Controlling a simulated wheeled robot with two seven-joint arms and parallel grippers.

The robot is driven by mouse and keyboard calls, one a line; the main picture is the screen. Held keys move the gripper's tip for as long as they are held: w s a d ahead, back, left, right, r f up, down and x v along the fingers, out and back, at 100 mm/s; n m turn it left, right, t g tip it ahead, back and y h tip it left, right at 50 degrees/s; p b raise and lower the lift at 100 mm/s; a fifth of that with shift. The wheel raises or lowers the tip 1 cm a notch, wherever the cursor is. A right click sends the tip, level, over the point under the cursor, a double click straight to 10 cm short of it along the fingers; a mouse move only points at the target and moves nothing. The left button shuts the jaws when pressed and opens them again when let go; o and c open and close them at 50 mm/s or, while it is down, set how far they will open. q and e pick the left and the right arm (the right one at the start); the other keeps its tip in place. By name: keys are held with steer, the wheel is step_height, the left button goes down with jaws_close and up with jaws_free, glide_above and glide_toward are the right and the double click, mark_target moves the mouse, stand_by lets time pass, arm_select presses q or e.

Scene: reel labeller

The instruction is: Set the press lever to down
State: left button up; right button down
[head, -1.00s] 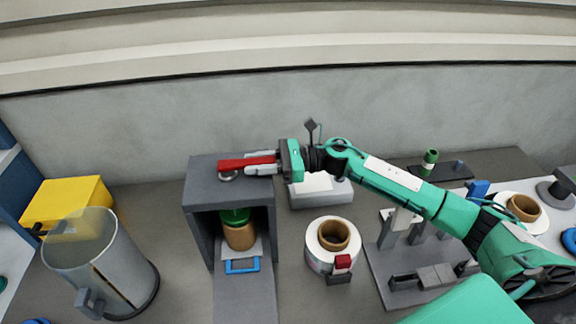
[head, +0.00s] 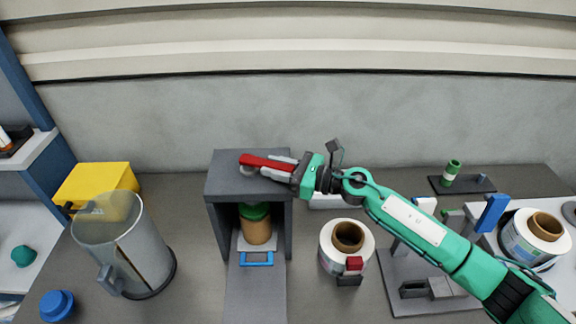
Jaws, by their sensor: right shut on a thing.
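The press is a dark grey open-fronted housing (head: 216,190) in the middle left of the head view. Its red lever (head: 266,161) lies across the top, pointing left and slightly tilted. My right gripper (head: 280,167) is shut on the red lever from the right; its fingers lie along the lever and hide part of it. Inside the housing stands a brown jar with a green top (head: 257,226), on a tray with a blue handle (head: 256,259). My left gripper is not in view.
A clear cylinder container (head: 125,250) and a yellow box (head: 98,185) stand left. A label reel (head: 334,262) with a red-tipped part stands right of the press. My right arm spans over a grey fixture (head: 430,297). A blue cap (head: 57,305) lies front left.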

steer(key=c, duration=1.1)
jaws_free()
steer(key=shift+d, duration=0.1)
steer(key=shift+d+f, duration=0.1)
steer(key=shift+d, duration=0.1)
steer(key=shift+b+v, duration=3.25)
steer(key=shift+v, duration=3.45)
